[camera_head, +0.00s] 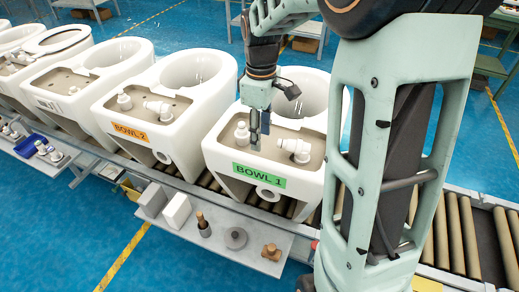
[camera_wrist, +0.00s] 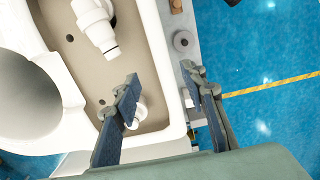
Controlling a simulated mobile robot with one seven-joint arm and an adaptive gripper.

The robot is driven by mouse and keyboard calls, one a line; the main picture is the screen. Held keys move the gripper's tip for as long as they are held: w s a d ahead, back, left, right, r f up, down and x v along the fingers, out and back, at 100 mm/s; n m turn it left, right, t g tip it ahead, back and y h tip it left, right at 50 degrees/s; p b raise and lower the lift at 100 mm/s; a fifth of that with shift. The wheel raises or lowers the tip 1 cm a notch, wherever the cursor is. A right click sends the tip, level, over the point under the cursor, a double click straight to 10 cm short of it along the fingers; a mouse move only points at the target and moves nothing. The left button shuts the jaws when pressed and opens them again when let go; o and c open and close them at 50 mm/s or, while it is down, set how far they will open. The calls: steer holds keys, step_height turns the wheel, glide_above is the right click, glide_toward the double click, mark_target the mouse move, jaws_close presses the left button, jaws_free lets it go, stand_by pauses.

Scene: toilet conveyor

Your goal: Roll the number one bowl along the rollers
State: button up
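The number one bowl (camera_head: 224,160) is a white toilet bowl with a green "BOWL 1" label (camera_head: 258,176) on its front, standing upright on the rollers. A beige recess on top holds white fittings (camera_head: 295,148). My gripper (camera_head: 259,130) points down over this recess near the labelled side. In the wrist view my gripper (camera_wrist: 160,72) is open and empty, its fingers well apart. One finger appears over the recess and the other beyond the bowl's outer edge (camera_wrist: 158,45), with the rim between them. I cannot tell whether either finger touches the bowl.
The number two bowl (camera_head: 158,131), labelled orange, stands close to the left, with more bowls beyond. Bare rollers (camera_head: 455,232) show on the right, partly behind my arm. A grey shelf (camera_head: 226,252) with small parts runs along the front.

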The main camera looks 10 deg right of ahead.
mark_target(261, 159)
step_height(261, 159, down, 11)
steer(key=shift+s+r, duration=0.1)
steer(key=shift+r, duration=0.1)
steer(key=shift+c, duration=0.6)
jaws_close()
